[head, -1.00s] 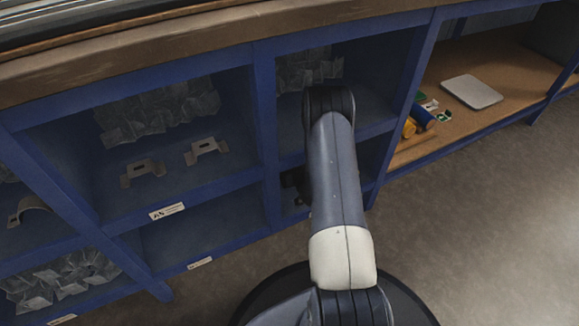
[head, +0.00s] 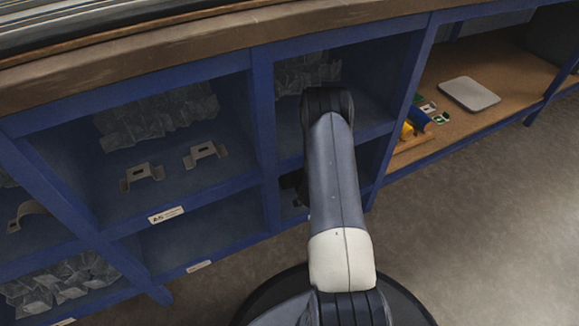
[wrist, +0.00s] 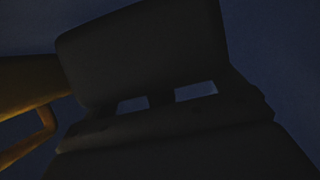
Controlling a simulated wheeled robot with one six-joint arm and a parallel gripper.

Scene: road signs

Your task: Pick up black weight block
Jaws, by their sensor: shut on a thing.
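The black weight block (wrist: 145,50) fills the upper middle of the wrist view as a large, dark, flat-faced shape. My gripper (wrist: 165,100) is the dark form below it, shut on the block, with two small bright gaps showing between them. The picture is very dark, so the finger contact is hard to make out. In the head view, my arm hides most of the gripper and the block. Only a dark part (head: 291,181) shows left of my arm in the lower middle compartment, and I cannot tell which of the two it is.
A yellow-orange thing with a handle-like loop (wrist: 30,90) is close at the left in the wrist view. Blue shelf dividers (head: 263,130) frame the compartment. Metal brackets (head: 143,174) lie in the upper left bay. A grey plate (head: 469,94) lies on the right shelf.

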